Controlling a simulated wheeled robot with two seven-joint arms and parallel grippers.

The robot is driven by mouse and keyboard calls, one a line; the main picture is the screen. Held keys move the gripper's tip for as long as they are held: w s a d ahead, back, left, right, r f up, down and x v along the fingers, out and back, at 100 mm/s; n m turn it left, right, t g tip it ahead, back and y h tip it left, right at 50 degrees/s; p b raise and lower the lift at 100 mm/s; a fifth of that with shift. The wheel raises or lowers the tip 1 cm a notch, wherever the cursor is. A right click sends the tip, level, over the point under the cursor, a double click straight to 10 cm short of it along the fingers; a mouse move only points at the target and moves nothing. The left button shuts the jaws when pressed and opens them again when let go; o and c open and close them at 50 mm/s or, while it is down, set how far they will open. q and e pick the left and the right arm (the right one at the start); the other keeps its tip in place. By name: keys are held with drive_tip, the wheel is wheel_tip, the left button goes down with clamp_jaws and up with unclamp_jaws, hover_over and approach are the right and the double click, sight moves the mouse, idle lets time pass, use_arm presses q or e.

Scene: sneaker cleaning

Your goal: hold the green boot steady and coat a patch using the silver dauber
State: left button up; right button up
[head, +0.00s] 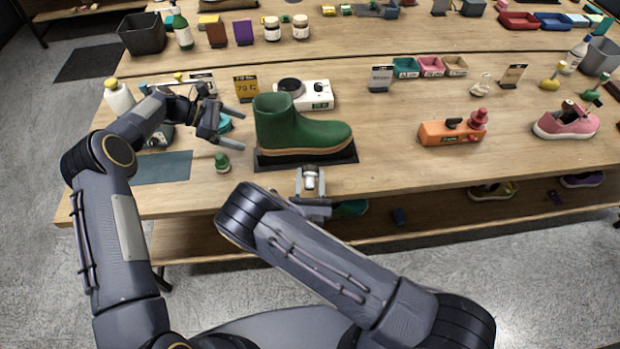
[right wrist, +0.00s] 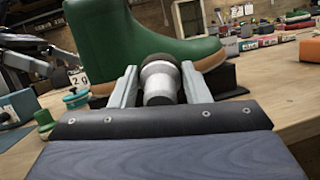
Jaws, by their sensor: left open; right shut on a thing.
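The green boot (head: 295,128) stands upright on a black base (head: 340,155) near the table's front edge, toe to the right. It also fills the upper part of the right wrist view (right wrist: 110,35). My right gripper (head: 311,180) is shut on the silver dauber (right wrist: 158,80), just in front of the boot. The dauber's dark tip points toward the boot's side; I cannot tell whether it touches. My left gripper (head: 238,126) is open and empty, to the left of the boot's shaft, apart from it.
A small green bottle-like piece (head: 222,162) stands on the table left of the boot, beside a dark mat (head: 165,168). A white device (head: 303,94) and a 70 C sign (head: 245,88) stand behind. An orange block (head: 453,130) is to the right, with clear table between.

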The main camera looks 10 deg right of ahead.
use_arm(q)
drive_tip(key=x, duration=1)
drive_tip(key=shift+d+f, duration=0.1)
drive_tip(key=shift+d, duration=0.1)
drive_tip(key=c, duration=1.3)
